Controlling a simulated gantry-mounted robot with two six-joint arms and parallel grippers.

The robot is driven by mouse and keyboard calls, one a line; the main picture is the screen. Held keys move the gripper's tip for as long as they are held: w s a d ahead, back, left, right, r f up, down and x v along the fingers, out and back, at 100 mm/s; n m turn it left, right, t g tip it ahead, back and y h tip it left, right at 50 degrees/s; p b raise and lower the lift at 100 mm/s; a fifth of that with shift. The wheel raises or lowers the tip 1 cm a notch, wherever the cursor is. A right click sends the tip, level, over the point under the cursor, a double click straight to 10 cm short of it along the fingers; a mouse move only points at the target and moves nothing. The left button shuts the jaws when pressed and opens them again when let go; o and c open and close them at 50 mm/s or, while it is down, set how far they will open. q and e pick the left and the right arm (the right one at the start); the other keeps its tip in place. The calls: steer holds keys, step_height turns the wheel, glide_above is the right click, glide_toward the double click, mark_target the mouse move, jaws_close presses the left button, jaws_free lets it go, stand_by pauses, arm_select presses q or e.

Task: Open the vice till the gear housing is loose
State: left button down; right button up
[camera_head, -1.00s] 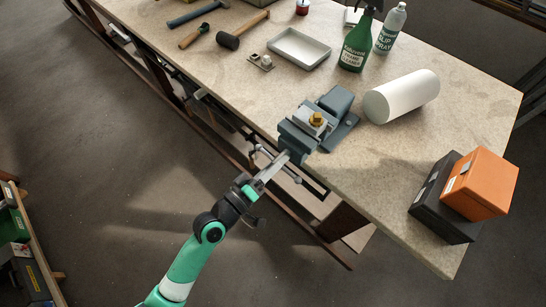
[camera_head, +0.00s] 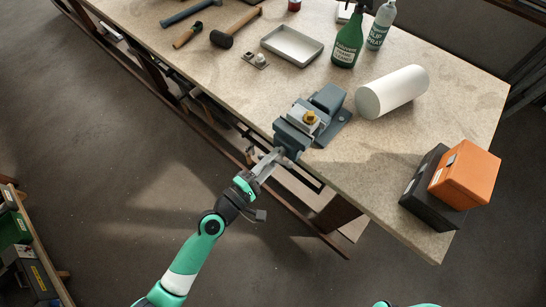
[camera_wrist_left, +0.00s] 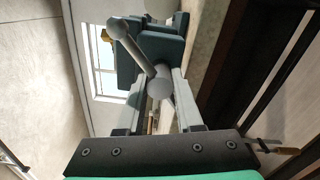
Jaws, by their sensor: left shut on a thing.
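The blue-grey vice (camera_head: 290,137) stands at the near edge of the bench, and its front also shows in the left wrist view (camera_wrist_left: 165,46). A light grey gear housing (camera_head: 303,116) with a yellow-gold part on top sits between the vice jaws. The vice's grey handle bar (camera_wrist_left: 139,50) has round ball ends and lies slanted across the screw. My left gripper (camera_head: 275,157) reaches the vice front from below, its two pale fingers (camera_wrist_left: 158,95) on either side of the handle. It is shut on the handle; the exact contact is partly hidden. My right gripper is out of view.
A white roll (camera_head: 392,92) lies right of the vice. An orange box (camera_head: 465,175) and a black case (camera_head: 425,190) stand at the right corner. A grey tray (camera_head: 291,45), hammers and bottles are farther back. Bare benchtop lies between vice and boxes.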

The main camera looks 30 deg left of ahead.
arm_select(q)
steer(key=shift+f+n, duration=0.2)
steer(key=shift+n, duration=0.4)
stand_by(1.7)
steer(key=c, duration=0.6)
jaws_free()
steer(key=shift+w+r, duration=0.1)
steer(key=b+v, duration=0.1)
steer(key=v, duration=1)
steer(key=shift+s+a, duration=0.1)
steer(key=shift+s, duration=0.25)
